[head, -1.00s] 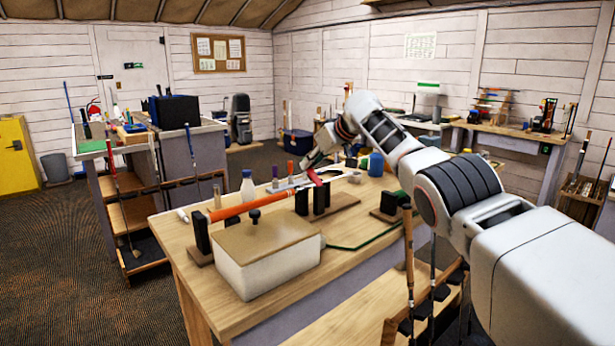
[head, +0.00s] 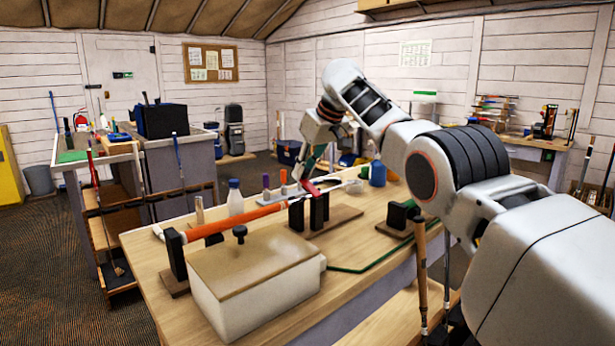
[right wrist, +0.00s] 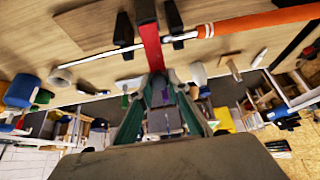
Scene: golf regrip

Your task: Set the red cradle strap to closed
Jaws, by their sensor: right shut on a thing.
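The red cradle strap (head: 322,186) sits at the black cradle posts (head: 317,211) on the workbench. A club with an orange grip (head: 235,220) lies across the cradle posts. Whether the strap touches the shaft I cannot tell. My left gripper is out of view.
A beige box with a black knob (head: 255,280) stands in front of the club. A white bottle (head: 235,198), small coloured tubes (head: 284,182) and a blue container (head: 377,173) stand behind. Another black block (head: 400,214) is at right.

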